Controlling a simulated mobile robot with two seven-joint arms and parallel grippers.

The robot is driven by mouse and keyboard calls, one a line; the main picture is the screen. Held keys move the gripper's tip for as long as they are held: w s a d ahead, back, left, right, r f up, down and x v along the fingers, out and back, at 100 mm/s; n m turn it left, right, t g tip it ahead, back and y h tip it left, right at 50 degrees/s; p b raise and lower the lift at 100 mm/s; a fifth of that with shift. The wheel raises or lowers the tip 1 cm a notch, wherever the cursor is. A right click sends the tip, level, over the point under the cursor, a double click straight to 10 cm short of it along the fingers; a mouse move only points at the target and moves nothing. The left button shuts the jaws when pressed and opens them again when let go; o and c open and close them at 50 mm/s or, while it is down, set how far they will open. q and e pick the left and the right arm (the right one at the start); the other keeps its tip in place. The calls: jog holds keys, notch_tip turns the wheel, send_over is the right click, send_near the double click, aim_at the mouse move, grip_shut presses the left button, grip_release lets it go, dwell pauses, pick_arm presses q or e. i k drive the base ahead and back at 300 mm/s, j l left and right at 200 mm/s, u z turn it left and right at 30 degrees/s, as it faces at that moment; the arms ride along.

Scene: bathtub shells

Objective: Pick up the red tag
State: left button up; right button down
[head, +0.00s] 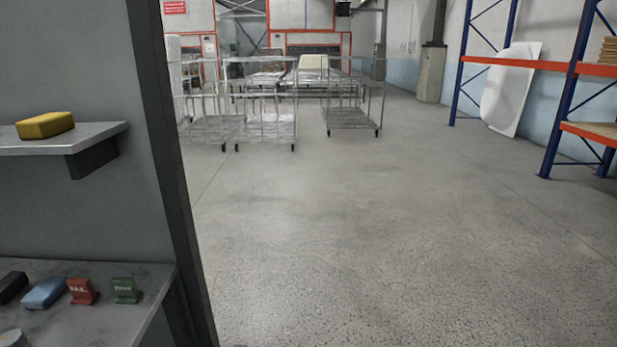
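The red tag (82,290) stands on the lower grey shelf (75,325) at the lower left of the head view. It is a small red piece with pale lettering that is too small to read surely. A green tag (126,290) of similar shape stands just to its right, and a blue block (45,292) lies just to its left. Neither of my grippers shows in this view.
A black object (12,288) and a pale object (14,338) share the lower shelf. A yellow block (45,125) lies on the upper shelf (95,137). A dark post (170,160) edges the shelves. Open floor (400,230) spreads right; wire carts (265,115) stand behind.

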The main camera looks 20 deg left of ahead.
aim_at(82, 291)
jog(key=i+u, duration=0.2)
jog(key=u, duration=0.25)
jog(key=i+l+u, duration=0.1)
jog(key=u, duration=0.3)
jog(key=i+l+u, duration=0.2)
jog(key=u, duration=0.25)
jog(key=i+l+u, duration=0.25)
jog(key=u, duration=0.2)
